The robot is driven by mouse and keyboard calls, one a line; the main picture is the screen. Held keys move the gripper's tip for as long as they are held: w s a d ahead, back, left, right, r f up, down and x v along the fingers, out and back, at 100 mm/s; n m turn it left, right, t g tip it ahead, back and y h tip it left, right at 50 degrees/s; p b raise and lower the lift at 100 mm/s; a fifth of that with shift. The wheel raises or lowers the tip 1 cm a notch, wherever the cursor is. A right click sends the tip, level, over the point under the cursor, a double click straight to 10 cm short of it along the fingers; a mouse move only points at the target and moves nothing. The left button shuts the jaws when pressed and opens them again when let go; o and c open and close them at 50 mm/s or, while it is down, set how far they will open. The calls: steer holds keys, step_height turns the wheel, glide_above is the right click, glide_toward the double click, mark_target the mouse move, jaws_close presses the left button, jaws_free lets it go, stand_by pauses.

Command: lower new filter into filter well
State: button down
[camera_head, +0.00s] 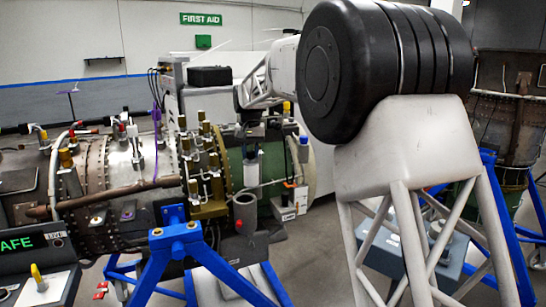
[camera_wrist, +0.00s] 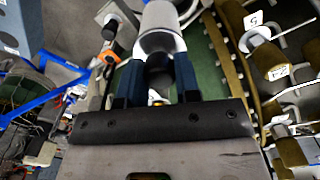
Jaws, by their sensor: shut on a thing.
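The new filter (camera_head: 251,172) is a pale grey-white cylinder with a dark cap. It hangs roughly upright from my gripper (camera_head: 250,135) beside the turbine's green section. In the wrist view my gripper (camera_wrist: 158,75) has its two blue fingers shut on the dark cap, and the filter's pale body (camera_wrist: 162,22) extends beyond them.
The turbine (camera_head: 120,160) has many brass fittings (camera_head: 205,165) and pipes close left of the filter. A yellow-capped part (camera_head: 287,108) and a blue-capped part (camera_head: 304,148) stand to its right. Blue stand legs (camera_head: 180,240) are below. My own arm covers the upper right.

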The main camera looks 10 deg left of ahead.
steer(key=shift+s+a+r, duration=0.15)
steer(key=shift+s+a, duration=0.15)
steer(key=shift+a, duration=0.35)
steer(key=shift+s+a+r, duration=0.15)
steer(key=shift+s+a, duration=0.1)
steer(key=shift+a, duration=0.35)
steer(key=shift+f, duration=0.2)
steer(key=shift+f, duration=2.2)
steer(key=shift+f, duration=0.6)
steer(key=shift+f, duration=0.4)
steer(key=shift+f, duration=2.25)
steer(key=shift+f, duration=2.1)
